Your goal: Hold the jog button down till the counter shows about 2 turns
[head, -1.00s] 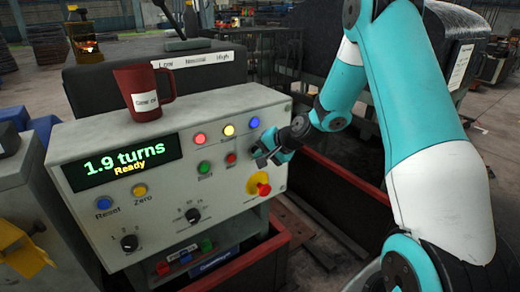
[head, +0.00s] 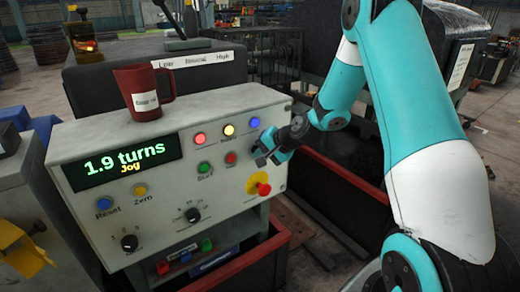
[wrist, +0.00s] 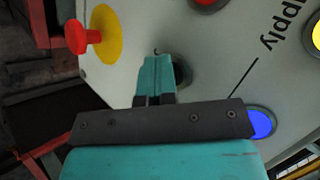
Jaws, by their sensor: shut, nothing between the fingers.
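The counter display (head: 125,162) on the control panel reads "1.9 turns", with a yellow word below that looks like "Jog". My gripper (head: 262,158) is at the panel's right part, right of the red button (head: 231,158). Its fingers (wrist: 155,65) are shut and empty, with the tips at the panel face. A dark round button (wrist: 182,72) shows partly behind the fingers in the wrist view. The fingers hide much of it, and its label is not readable. In the head view the gripper covers that spot.
A red emergency knob on a yellow plate (head: 258,184) sits just below the gripper. A blue button (head: 255,123) is above it. A red mug (head: 145,90) stands on top of the panel housing. Reset (head: 104,204) and Zero (head: 140,191) buttons are at lower left.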

